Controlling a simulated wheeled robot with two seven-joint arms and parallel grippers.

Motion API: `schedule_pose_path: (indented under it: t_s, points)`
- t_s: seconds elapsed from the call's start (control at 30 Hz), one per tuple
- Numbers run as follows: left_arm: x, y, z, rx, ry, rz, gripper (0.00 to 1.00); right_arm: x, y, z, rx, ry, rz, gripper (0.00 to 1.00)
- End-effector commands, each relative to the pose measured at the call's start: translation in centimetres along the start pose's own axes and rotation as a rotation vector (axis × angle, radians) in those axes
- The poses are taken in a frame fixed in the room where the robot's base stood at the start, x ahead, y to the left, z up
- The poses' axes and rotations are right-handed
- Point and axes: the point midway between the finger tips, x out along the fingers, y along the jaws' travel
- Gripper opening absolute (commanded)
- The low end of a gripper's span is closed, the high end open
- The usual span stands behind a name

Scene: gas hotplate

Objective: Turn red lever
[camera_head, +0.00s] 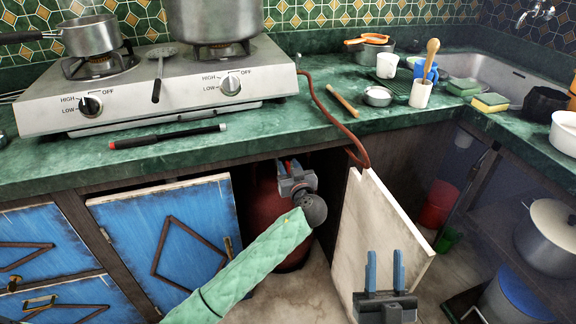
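A dark red gas cylinder (264,205) stands in the open cabinet under the counter. A small red part (281,166) shows at its top, by the fingers of my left gripper (290,168); I cannot tell whether this is the red lever. My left gripper reaches into the cabinet opening on a green-sleeved arm. Its fingers are partly hidden, so its grip is unclear. My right gripper (384,270) has two blue fingers pointing up, apart and empty, in front of the open cabinet door. The gas hotplate (160,90) stands on the counter above.
The open white cabinet door (378,235) stands right of the cylinder. A red-brown hose (330,115) runs from the hotplate over the counter edge. Closed blue doors (150,235) lie left. A red bucket (438,204) and pots stand under the counter at right.

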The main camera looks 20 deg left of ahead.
Motion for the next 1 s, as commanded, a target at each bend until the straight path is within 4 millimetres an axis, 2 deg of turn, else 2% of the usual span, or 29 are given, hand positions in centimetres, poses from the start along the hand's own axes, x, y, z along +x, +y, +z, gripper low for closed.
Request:
schedule_pose_path:
  t_s: [0.17, 0.43, 0.47, 0.6, 0.63, 1.0]
  points:
    - [1.11, 0.01, 0.04, 0.0, -0.001, 0.0, 0.33, 0.15, -0.02, -0.33, -0.001, 0.012, -0.001, 0.36]
    - [1.26, 0.0, 0.04, 0.0, -0.002, 0.0, 0.33, 0.26, -0.04, -0.47, -0.001, 0.016, -0.002, 0.36]
    - [1.26, 0.0, 0.04, 0.0, -0.002, 0.0, 0.31, 0.26, -0.04, -0.47, -0.001, 0.016, -0.002, 0.36]
    - [1.26, -0.01, 0.03, 0.0, -0.002, 0.0, 0.03, 0.25, -0.03, -0.45, -0.001, 0.015, -0.002, 0.36]
    - [1.26, -0.01, 0.03, 0.0, -0.002, 0.0, 0.0, 0.24, -0.03, -0.44, -0.001, 0.015, -0.002, 0.36]
    - [1.26, 0.08, 0.04, 0.034, -0.003, -0.001, 0.0, 0.05, 0.03, 0.16, 0.002, -0.007, 0.001, 0.36]
